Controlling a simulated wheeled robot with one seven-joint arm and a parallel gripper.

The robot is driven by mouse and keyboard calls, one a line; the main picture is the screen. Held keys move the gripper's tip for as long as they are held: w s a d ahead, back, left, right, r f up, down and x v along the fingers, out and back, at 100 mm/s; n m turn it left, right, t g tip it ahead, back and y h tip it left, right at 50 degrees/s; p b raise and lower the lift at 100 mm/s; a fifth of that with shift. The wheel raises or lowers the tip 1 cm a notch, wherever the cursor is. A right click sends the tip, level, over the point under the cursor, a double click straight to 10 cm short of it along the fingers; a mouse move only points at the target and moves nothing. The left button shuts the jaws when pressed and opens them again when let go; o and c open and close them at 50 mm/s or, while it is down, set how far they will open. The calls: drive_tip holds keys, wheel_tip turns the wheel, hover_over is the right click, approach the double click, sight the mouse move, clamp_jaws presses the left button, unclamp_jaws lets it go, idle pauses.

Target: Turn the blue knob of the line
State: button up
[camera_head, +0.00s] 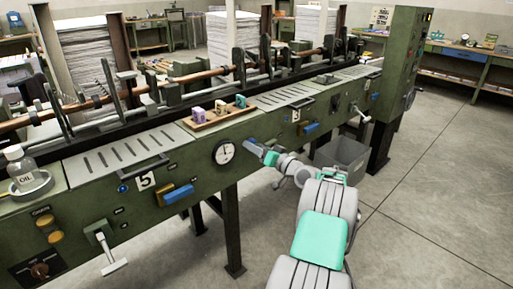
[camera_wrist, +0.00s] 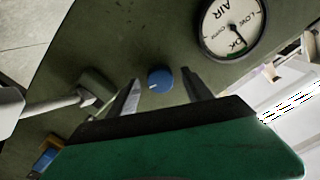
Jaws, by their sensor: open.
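The blue knob (camera_wrist: 160,78) is a small round knob with a pale pointer mark, on the green machine's panel. In the wrist view it shows in the gap between the two fingers of my gripper (camera_wrist: 161,77). The fingers are open, one on each side of the knob in the picture; I cannot tell whether they touch it. In the head view my gripper (camera_head: 252,146) is at the front panel, right of the round gauge (camera_head: 223,152). There the knob cannot be made out clearly at my gripper.
The gauge, marked AIR, also shows in the wrist view (camera_wrist: 233,28). A lever (camera_wrist: 50,105) sticks out left of the knob there. A wooden tray (camera_head: 215,117) with small blocks sits on the machine. A grey bin (camera_head: 343,157) stands below; open floor lies right.

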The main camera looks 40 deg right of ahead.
drive_tip(key=s, duration=0.7)
drive_tip(key=shift+s+d, duration=0.15)
drive_tip(key=shift+s, duration=0.15)
idle(1.3)
